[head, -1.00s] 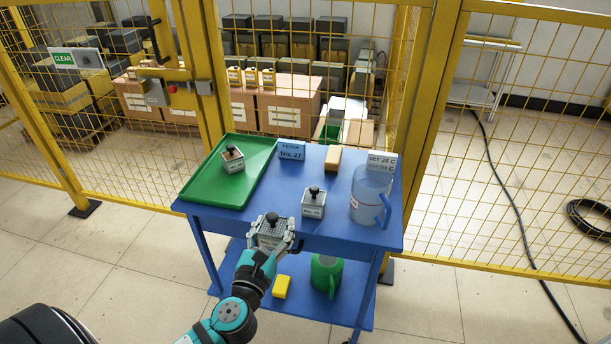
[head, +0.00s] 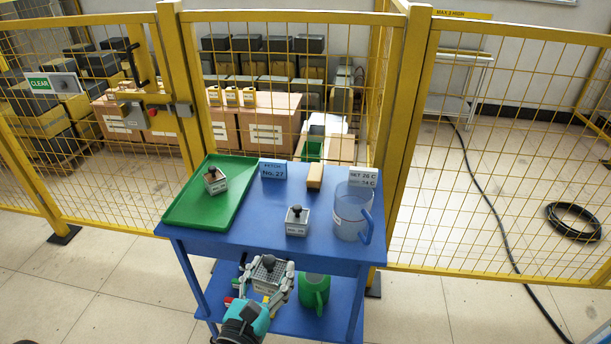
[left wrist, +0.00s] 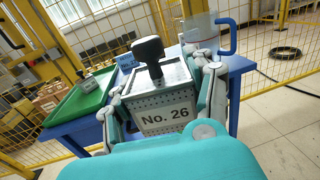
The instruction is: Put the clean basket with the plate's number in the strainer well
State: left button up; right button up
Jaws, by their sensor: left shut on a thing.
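My left gripper (head: 266,281) is shut on a grey perforated basket (head: 268,270) with a black knob, held upright in front of the blue table. In the left wrist view its plate reads "No. 26" (left wrist: 163,116). The blue sign (head: 273,170) at the table's back reads "No. 27". A second basket (head: 297,222) stands on the tabletop near the front; its label is too small to read. A third basket (head: 215,182) stands in the green tray (head: 184,211) and looks brownish on top. My right gripper is out of view.
The blue table (head: 245,229) also bears a clear jug (head: 351,211) with a blue handle, a tan block (head: 315,177) and a small sign (head: 363,177). A green jug (head: 314,292) stands on its lower shelf. Yellow mesh fencing rises behind.

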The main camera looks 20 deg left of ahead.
pick_arm(q)
jog(key=w+a+f+n+y, duration=0.2)
jog(key=w+a, duration=0.4)
jog(key=a, duration=0.1)
jog(key=shift+f+g+y+b, duration=0.3)
jog(key=shift+f+y+b, duration=0.1)
jog(key=shift+w, duration=0.1)
jog(key=w+a, duration=0.2)
jog(key=w, duration=0.2)
jog(key=w+a+f, duration=0.1)
jog(key=w+a, duration=0.1)
jog(key=w, duration=0.2)
jog(key=w+a, duration=0.3)
jog(key=w, duration=0.1)
jog(key=shift+w+a+f, duration=0.1)
jog(key=shift+f, duration=0.05)
jog(key=shift+w+a, duration=0.55)
jog(key=shift+w, duration=0.3)
notch_tip(320, 180, down, 3)
jog(key=shift+s+d+f+b, duration=0.1)
jog(key=shift+f+b, duration=0.05)
jog(key=shift+b, duration=0.55)
jog(key=shift+f, duration=0.2)
jog(key=o, duration=1.2)
